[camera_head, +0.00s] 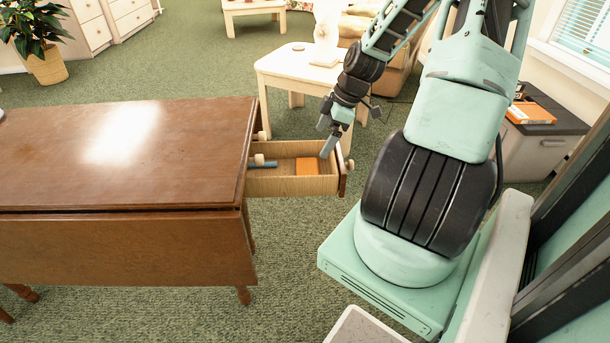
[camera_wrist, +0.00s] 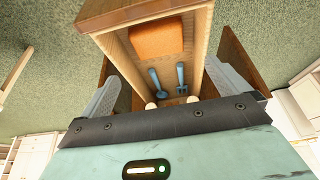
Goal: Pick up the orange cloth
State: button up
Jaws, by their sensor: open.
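The orange cloth (camera_head: 308,167) is a flat, block-like piece lying inside an open wooden drawer (camera_head: 290,187), near its outer end. In the wrist view the cloth (camera_wrist: 157,40) lies toward the top of the drawer (camera_wrist: 203,48). My gripper (camera_head: 326,138) is above the drawer's outer end, close to the cloth but apart from it. In the wrist view my gripper (camera_wrist: 168,92) has its two fingers spread wide with nothing between them that it holds.
Blue utensils, a spoon (camera_wrist: 157,78) and a fork (camera_wrist: 181,80), lie in the drawer beside the cloth. The drawer sticks out from a brown drop-leaf table (camera_head: 170,180). A pale side table (camera_head: 280,68) stands behind. Green carpet lies around.

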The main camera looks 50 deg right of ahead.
jog(key=b, duration=0.1)
send_over(308, 168)
jog(key=s+d, duration=0.1)
jog(key=s, duration=0.1)
jog(key=f, duration=0.6)
jog(key=shift+w+d, duration=0.1)
jog(key=shift+w, duration=0.1)
jog(key=shift+d+b+x, duration=0.15)
jog(key=shift+b+x, duration=0.35)
jog(key=shift+x, duration=0.8)
jog(key=shift+d+b+x, duration=0.1)
jog(key=shift+b+x, duration=0.4)
jog(key=shift+x, duration=0.75)
jog(key=c, duration=0.7)
